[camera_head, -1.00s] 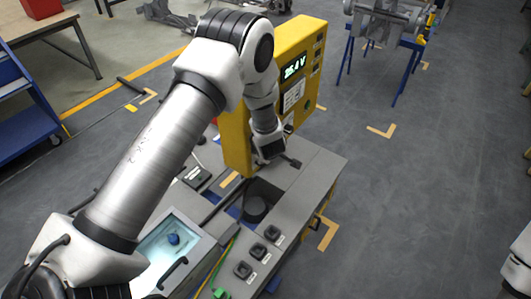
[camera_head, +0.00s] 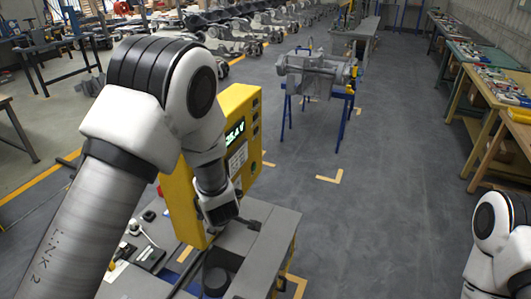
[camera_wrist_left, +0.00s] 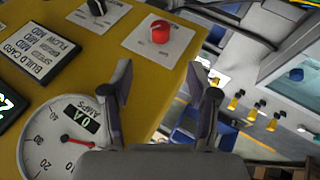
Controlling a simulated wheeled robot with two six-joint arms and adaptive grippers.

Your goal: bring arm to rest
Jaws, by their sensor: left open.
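My left arm comes in from the left in the head view and reaches to a yellow instrument box (camera_head: 183,205) with a lit green display (camera_head: 235,133). My left gripper shows in the wrist view (camera_wrist_left: 163,92) with its two fingers apart and nothing between them. The box's yellow panel fills the left of that view, with a red knob (camera_wrist_left: 160,32), a black knob (camera_wrist_left: 97,8) and a round amps dial (camera_wrist_left: 55,140). The fingers show in front of the panel edge; I cannot tell whether they touch it. Part of my right arm shows at the lower right; its gripper is out of view.
The box stands by a grey bench top (camera_head: 262,240) with a dark round socket (camera_head: 216,280). A metal frame (camera_head: 315,75) rests on blue trestles (camera_head: 340,120) beyond it. Workbenches (camera_head: 490,100) line the right side. The grey floor (camera_head: 390,170) between is clear.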

